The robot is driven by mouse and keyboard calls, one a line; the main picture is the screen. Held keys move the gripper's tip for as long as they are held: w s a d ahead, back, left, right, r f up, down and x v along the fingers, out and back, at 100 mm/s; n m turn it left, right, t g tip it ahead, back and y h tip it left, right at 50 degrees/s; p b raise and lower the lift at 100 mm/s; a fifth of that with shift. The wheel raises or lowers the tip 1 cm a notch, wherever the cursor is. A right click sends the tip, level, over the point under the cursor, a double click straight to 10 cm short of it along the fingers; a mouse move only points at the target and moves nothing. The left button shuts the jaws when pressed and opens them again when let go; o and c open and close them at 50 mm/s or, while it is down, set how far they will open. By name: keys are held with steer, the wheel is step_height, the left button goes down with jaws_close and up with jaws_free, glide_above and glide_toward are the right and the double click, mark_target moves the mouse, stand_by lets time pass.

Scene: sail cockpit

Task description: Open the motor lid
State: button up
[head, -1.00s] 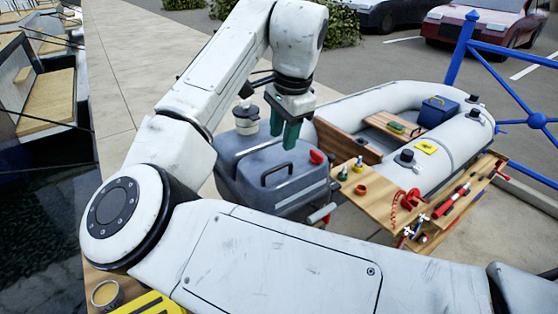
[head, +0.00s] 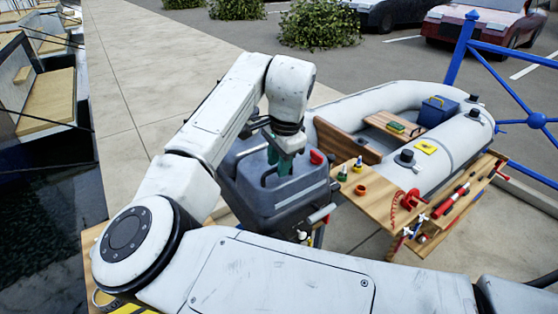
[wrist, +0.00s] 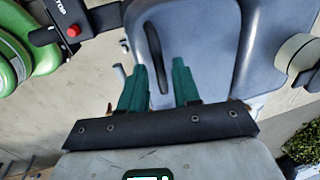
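The motor lid (head: 295,190) is the grey-blue cover of the boxy motor beside the inflatable boat, with a dark bar handle on top. In the wrist view the lid (wrist: 205,40) fills the upper middle, and its dark handle (wrist: 155,60) runs lengthwise. My gripper (head: 287,170) is low over the lid's top in the head view. In the wrist view its green fingers (wrist: 159,72) are apart, one on each side of the handle. Contact with the handle cannot be made out. The arm hides part of the lid's far left side.
A wooden bench (head: 385,198) with small bottles, a red coil and tools stands right of the motor. The inflatable boat (head: 455,135) lies behind it. A pale round container (wrist: 298,55) is near the lid in the wrist view. Blue railing is at far right; open pavement lies behind.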

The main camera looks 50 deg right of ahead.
jaws_close()
steer(key=shift+r, duration=0.1)
stand_by(0.4)
